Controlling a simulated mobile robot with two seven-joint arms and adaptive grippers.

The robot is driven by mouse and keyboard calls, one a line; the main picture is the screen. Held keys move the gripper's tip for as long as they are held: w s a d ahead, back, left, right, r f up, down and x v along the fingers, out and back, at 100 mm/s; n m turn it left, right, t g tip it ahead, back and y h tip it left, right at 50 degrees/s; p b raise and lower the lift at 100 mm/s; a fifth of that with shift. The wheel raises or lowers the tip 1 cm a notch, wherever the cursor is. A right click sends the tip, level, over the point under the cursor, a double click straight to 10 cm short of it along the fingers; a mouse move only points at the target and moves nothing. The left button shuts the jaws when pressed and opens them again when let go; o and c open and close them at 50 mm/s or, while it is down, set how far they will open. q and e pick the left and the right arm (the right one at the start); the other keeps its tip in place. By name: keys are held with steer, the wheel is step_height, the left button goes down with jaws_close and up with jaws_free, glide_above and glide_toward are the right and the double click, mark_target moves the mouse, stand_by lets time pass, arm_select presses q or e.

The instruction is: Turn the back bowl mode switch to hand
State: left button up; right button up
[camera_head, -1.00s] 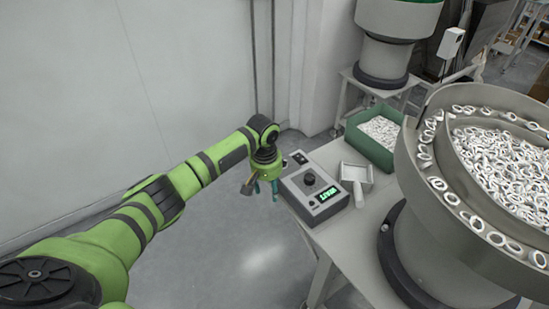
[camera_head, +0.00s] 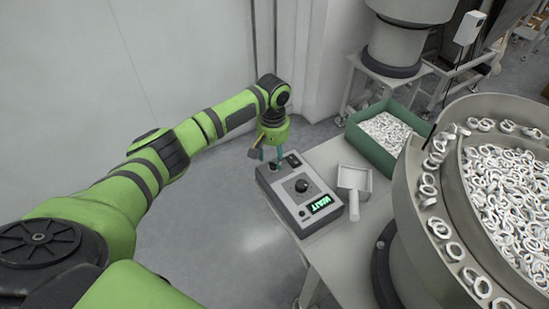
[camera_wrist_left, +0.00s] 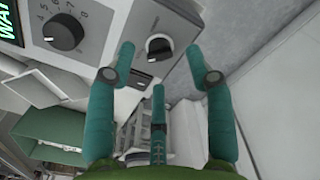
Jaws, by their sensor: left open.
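A grey control box (camera_head: 335,223) on the table carries a green display reading WAIT (camera_head: 321,204) and a round black dial (camera_head: 302,186). A black rotary switch with a white pointer mark shows in the wrist view (camera_wrist_left: 158,48), at the end of the box away from the display; I take it as the mode switch. Its lettering is not readable. My left gripper (camera_head: 272,157) is over that end of the box. In the wrist view its teal fingers (camera_wrist_left: 160,62) are spread, with the switch between the two outer tips, apparently untouched. My right gripper is out of view.
A grey scoop (camera_head: 353,180) lies right of the box. A green bin (camera_head: 411,153) of white rings stands behind it. A large bowl feeder (camera_head: 411,193) full of rings fills the right. Another feeder (camera_head: 398,45) stands at the back. Floor left of the table is clear.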

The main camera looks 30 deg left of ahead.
mark_target(274, 163)
arm_select(q)
step_height(274, 163, down, 2)
steer(key=shift+f, duration=0.6)
steer(key=shift+w, duration=0.1)
steer(key=c, duration=1)
jaws_close()
steer(key=m+p, duration=0.2)
steer(key=m, duration=0.1)
steer(key=shift+d+r+m, duration=0.1)
steer(key=shift+r+m, duration=0.05)
steer(key=shift+m, duration=0.15)
steer(key=m+p, duration=0.1)
steer(key=m, duration=0.2)
steer(key=shift+m+p, duration=0.3)
steer(key=shift+p, duration=0.05)
steer(key=m+p, duration=0.1)
steer(key=m, duration=0.4)
steer(key=shift+m, duration=0.3)
steer(key=m, duration=0.5)
steer(key=shift+f, duration=0.2)
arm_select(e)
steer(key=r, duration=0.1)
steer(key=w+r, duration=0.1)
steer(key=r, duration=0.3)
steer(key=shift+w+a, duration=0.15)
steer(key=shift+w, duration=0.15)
